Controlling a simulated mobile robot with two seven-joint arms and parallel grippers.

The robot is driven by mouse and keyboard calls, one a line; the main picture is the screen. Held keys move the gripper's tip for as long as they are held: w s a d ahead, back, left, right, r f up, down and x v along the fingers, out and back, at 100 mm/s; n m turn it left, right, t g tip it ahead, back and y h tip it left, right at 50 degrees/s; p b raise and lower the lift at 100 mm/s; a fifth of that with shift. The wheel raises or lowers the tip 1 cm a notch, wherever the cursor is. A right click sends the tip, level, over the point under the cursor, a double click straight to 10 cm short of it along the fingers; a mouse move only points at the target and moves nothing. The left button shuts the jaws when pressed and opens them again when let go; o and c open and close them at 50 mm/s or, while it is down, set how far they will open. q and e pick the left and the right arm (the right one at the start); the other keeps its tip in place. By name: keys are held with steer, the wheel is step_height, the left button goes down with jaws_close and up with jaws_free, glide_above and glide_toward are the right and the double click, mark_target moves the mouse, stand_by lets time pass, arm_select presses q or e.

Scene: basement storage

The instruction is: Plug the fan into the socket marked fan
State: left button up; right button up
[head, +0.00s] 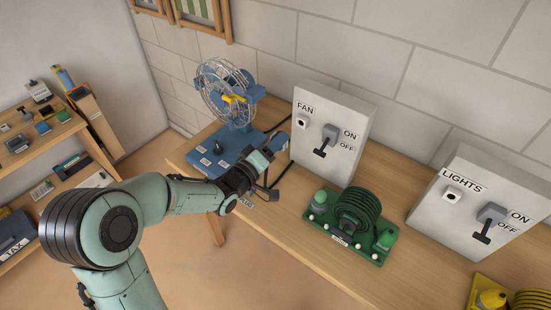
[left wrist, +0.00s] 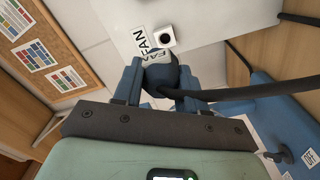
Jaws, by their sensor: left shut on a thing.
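The blue fan (head: 228,97) stands on the table with a blue base. My left gripper (head: 266,157) is shut on the fan's plug (left wrist: 160,74), which has a FAN label and a dark cable (left wrist: 260,88) running off to the right in the left wrist view. The white box (head: 335,115) marked FAN carries the fan socket (head: 302,121) and a switch (head: 325,139) beside ON and OFF. In the left wrist view the socket (left wrist: 167,37) shows its dark hole, open and apart from the plug. My right gripper is not in view.
A second box (head: 478,210) marked LIGHTS has its own socket and switch. A green device (head: 350,222) with a coiled cable stands on the table (head: 285,240) between the boxes. A yellow device (head: 505,298) is at the lower right. Shelves (head: 45,140) stand at the left.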

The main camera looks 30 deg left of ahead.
arm_select(q)
steer(key=shift+s+f, duration=0.25)
steer(key=shift+f, duration=0.3)
steer(key=shift+w, duration=0.1)
steer(key=shift+b, duration=0.3)
steer(key=shift+w+d, duration=0.15)
steer(key=shift+w, duration=1.3)
steer(key=shift+w+d, duration=0.1)
steer(key=shift+w, duration=1.3)
steer(key=shift+b, duration=0.65)
steer(key=shift+w+d, duration=0.1)
steer(key=shift+w, duration=1.35)
steer(key=o, duration=1.2)
